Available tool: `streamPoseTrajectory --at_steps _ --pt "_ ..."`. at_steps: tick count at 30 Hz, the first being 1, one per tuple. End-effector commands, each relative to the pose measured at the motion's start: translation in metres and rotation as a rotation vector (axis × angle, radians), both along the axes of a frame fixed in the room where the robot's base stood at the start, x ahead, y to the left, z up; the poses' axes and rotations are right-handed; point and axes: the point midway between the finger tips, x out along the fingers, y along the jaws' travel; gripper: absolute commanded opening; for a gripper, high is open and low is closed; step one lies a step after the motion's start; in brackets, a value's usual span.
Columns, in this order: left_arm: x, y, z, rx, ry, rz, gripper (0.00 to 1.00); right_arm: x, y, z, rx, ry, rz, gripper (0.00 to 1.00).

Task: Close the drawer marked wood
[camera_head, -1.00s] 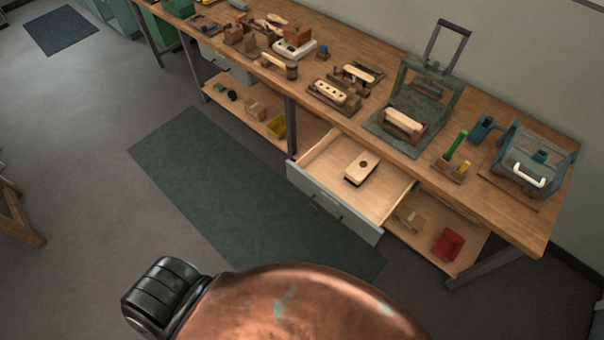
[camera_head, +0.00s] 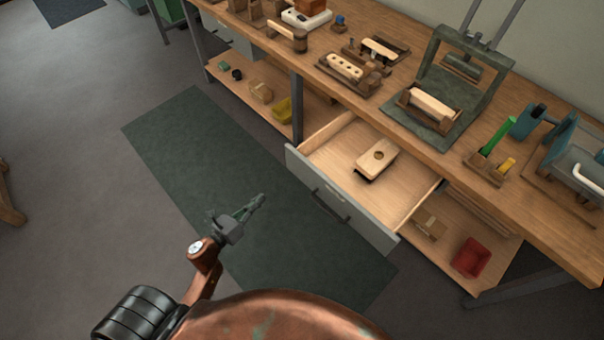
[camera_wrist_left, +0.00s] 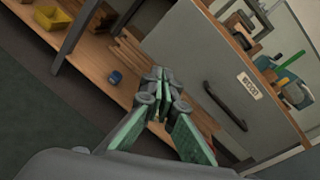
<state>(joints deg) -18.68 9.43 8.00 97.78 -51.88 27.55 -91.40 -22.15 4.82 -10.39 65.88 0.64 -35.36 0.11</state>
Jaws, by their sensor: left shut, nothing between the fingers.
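The drawer (camera_head: 355,222) under the workbench stands pulled open, with a grey front and a dark bar handle (camera_head: 330,203). A pale wooden block with a round hole (camera_head: 378,158) lies inside it. In the left wrist view the grey drawer front (camera_wrist_left: 190,60) bears a small white label (camera_wrist_left: 249,86) that seems to read WOOD, beside the handle (camera_wrist_left: 225,106). My left gripper (camera_head: 258,200) is shut and empty, in front of the drawer front and to its left, apart from it. Its green-padded fingers (camera_wrist_left: 161,80) show in the wrist view. My right gripper is not in view.
The workbench (camera_head: 400,145) carries a press, blocks and tools. A lower shelf (camera_head: 240,92) holds a yellow bin (camera_head: 282,110) and small items; a red bin (camera_head: 471,257) sits below right of the drawer. A bench leg (camera_head: 297,105) stands left of it. The floor mat (camera_head: 190,140) is clear.

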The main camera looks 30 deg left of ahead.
Motion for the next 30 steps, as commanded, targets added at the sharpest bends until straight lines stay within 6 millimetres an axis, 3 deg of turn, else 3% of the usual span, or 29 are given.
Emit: streamPoseTrajectory --at_steps 1,3,9,14,24,30 --pt "0.001 -0.008 0.008 0.122 -0.058 -0.046 0.0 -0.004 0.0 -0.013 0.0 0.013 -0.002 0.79" --pt "0.002 -0.019 0.029 0.265 -0.132 -0.097 0.0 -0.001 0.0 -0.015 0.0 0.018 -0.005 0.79" --pt "0.005 -0.035 0.056 0.437 -0.222 -0.151 0.0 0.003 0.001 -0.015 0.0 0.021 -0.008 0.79" --pt "0.024 -0.042 0.058 0.441 -0.226 -0.154 0.0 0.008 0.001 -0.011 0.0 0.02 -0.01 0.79" --pt "0.09 -0.065 0.057 0.437 -0.223 -0.152 0.0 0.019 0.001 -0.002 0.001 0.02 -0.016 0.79" --pt "0.119 -0.076 0.056 0.436 -0.222 -0.151 0.0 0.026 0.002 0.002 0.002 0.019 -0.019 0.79"
